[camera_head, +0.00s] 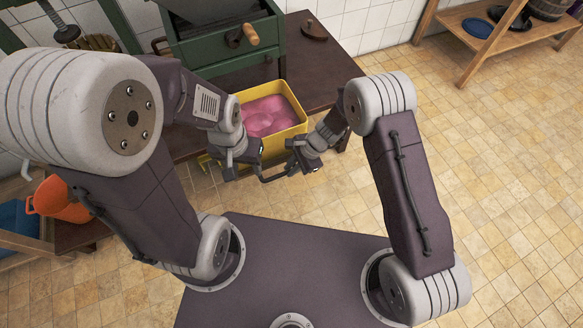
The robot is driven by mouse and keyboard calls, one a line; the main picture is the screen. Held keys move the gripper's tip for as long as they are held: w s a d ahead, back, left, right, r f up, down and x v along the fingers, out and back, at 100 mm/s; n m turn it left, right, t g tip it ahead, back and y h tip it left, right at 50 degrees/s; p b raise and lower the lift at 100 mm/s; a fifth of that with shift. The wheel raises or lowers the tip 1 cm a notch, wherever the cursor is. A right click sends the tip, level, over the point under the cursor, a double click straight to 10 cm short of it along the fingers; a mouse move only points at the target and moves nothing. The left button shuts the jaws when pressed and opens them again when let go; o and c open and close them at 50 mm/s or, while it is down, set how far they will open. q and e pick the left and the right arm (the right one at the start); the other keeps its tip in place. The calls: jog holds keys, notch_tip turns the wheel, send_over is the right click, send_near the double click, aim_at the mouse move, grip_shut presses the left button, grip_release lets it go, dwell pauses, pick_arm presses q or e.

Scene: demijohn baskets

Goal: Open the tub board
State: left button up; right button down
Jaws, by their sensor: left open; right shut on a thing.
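The yellow tub (285,134) stands on the dark bench under the green machine, with a pink mass (268,115) inside. My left gripper (242,164) is open at the tub's near left side. My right gripper (292,160) is at the tub's near right corner and is shut on what looks like a dark bar-shaped handle (272,179) in front of the tub. The grippers and their wrists cover much of the tub's near side, so a board there cannot be made out clearly.
The green machine (225,45) with a wooden-knobbed crank rises behind the tub. The dark bench (325,62) has free room right of the tub. An orange bucket (62,202) is at the left. A wooden shelf (522,38) stands far right. The tiled floor at right is clear.

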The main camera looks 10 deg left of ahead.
pick_arm(q)
jog(key=shift+s+d, duration=0.15)
jog(key=shift+s, duration=0.15)
pick_arm(e)
jog(key=shift+s+d, duration=0.2)
jog(key=c, duration=1.4)
grip_release()
jog(key=shift+c, duration=0.2)
jog(key=shift+r, duration=0.1)
pick_arm(q)
notch_tip(320, 180, up, 3)
jog(key=p, duration=0.3)
jog(key=shift+f, duration=0.1)
pick_arm(e)
jog(key=v, duration=0.9)
